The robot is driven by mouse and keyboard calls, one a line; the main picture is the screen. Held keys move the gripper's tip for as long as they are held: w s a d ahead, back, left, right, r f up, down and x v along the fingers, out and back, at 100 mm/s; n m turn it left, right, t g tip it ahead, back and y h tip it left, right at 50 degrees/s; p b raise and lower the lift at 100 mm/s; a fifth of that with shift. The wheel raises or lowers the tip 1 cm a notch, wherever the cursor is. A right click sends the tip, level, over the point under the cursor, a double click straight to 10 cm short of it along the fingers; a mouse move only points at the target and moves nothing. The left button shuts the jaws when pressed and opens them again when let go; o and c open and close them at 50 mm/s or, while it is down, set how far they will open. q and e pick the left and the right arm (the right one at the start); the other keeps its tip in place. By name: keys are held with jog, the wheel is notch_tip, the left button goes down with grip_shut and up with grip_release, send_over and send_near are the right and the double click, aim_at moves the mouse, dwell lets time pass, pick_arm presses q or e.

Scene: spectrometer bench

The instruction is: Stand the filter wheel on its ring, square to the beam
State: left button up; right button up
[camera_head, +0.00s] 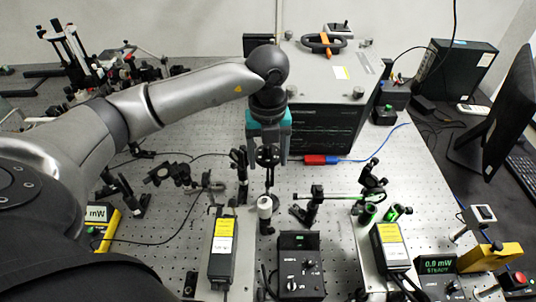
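My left gripper (268,158) points straight down over the middle of the optical bench, its teal body above two grey fingers. A dark round piece, which looks like the filter wheel (268,156), is between the fingers, upright, with a thin stem below it. The fingers appear closed on it. A small pale ring-like spot (270,199) shows at the foot of the stem; I cannot tell whether the stem touches it. A white-topped post (265,207) stands just in front. My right gripper is not in view.
Dark optic mounts stand close by at left (239,163) and right (312,206). A black controller (300,266) and a yellow-labelled box (222,250) are in front. A large instrument (325,75) stands behind.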

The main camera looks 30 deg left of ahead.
pick_arm(q)
jog(key=o, duration=0.4)
notch_tip(320, 180, up, 12)
jog(key=shift+r, duration=0.15)
dwell(0.4)
jog(key=shift+s, duration=0.1)
dwell(0.4)
